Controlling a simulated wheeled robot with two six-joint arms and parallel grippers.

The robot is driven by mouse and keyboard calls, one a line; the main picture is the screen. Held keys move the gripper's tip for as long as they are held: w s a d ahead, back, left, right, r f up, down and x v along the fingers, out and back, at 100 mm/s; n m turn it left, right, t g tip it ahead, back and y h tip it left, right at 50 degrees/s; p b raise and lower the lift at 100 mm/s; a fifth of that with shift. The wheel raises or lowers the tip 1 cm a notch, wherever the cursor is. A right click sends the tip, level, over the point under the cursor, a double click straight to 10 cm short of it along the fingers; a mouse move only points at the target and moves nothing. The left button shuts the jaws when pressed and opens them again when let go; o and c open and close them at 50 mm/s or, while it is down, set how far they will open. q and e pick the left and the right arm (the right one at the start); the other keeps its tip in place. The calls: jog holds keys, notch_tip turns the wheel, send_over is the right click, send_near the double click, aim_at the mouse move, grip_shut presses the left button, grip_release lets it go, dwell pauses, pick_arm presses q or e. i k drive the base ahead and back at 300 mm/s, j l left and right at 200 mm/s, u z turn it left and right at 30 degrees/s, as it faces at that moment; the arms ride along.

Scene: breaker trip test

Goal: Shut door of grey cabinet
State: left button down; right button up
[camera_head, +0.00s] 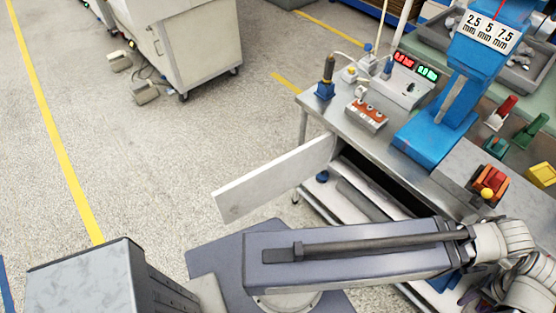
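A flat pale-grey door panel (275,178) stands swung open, reaching out to the left from the front of the metal workbench (325,118). Its right end meets the bench front near the left corner. The dark opening under the bench top shows to the right of the panel, with shelves or drawers below it partly covered by my arm. I take this to be the grey cabinet, but cannot be sure. One of my arms crosses the lower part of the picture, its wrist at the right edge, below and right of the door. Neither gripper's fingers can be made out.
A blue test press (440,115), a red-digit meter box (405,80), a box with orange knobs (366,114) and an orange switch block (488,188) stand on the bench. A grey wheeled cart (190,40) is at the back left. The floor left of the door is clear.

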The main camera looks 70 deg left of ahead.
aim_at(248, 193)
jog(key=k+j+z, duration=0.1)
jog(key=j, duration=0.35)
jog(key=k+j, duration=0.3)
jog(key=j, duration=0.15)
jog(key=k+j+z, duration=0.15)
jog(key=j, duration=0.3)
jog(key=k+j, duration=0.3)
jog(key=j, duration=0.15)
jog(key=k+j+z, duration=0.15)
jog(key=j, duration=0.25)
jog(key=k+j, duration=0.35)
jog(key=j, duration=0.15)
jog(key=k+j, duration=0.3)
jog(key=j, duration=0.2)
jog(key=k+l+z, duration=0.2)
jog(key=k, duration=0.5)
